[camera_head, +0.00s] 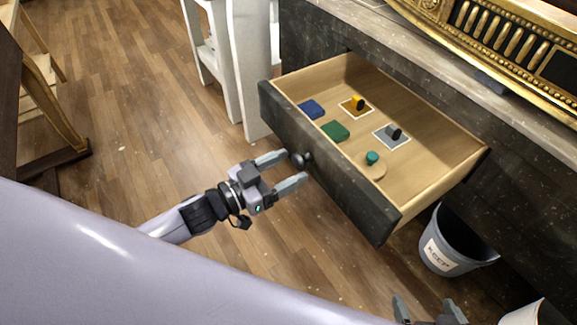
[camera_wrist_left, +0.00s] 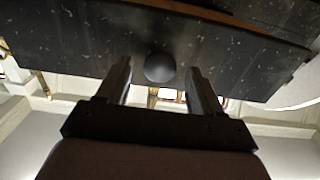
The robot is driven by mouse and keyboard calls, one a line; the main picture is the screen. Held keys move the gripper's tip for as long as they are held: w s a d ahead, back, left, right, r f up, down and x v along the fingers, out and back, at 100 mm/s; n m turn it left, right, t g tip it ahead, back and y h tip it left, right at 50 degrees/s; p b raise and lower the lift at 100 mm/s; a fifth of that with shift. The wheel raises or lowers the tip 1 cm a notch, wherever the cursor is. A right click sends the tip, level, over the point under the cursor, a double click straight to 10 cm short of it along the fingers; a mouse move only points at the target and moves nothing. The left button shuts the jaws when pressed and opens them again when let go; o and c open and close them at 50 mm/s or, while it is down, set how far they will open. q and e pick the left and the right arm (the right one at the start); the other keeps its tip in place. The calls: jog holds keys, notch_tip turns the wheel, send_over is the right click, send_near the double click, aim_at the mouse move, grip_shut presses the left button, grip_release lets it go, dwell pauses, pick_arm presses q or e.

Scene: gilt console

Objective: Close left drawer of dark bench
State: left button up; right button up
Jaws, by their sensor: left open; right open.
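The dark bench (camera_head: 337,193) has its drawer (camera_head: 330,165) pulled well out, with a dark front and pale wooden inside. A round dark knob (camera_head: 300,160) sits on the drawer front; the knob also shows in the left wrist view (camera_wrist_left: 160,67). My left gripper (camera_head: 288,170) is open, with one finger on each side of the knob and the tips close to the drawer front. I cannot tell whether the fingers touch the knob. My right gripper (camera_head: 430,308) is open at the bottom edge, partly cut off, away from the drawer.
A grey bin (camera_head: 447,250) stands right of the drawer. White furniture (camera_head: 247,65) stands close to its left.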

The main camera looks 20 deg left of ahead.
pick_arm(q)
jog(key=shift+w+d, duration=0.3)
jog(key=shift+w, duration=0.1)
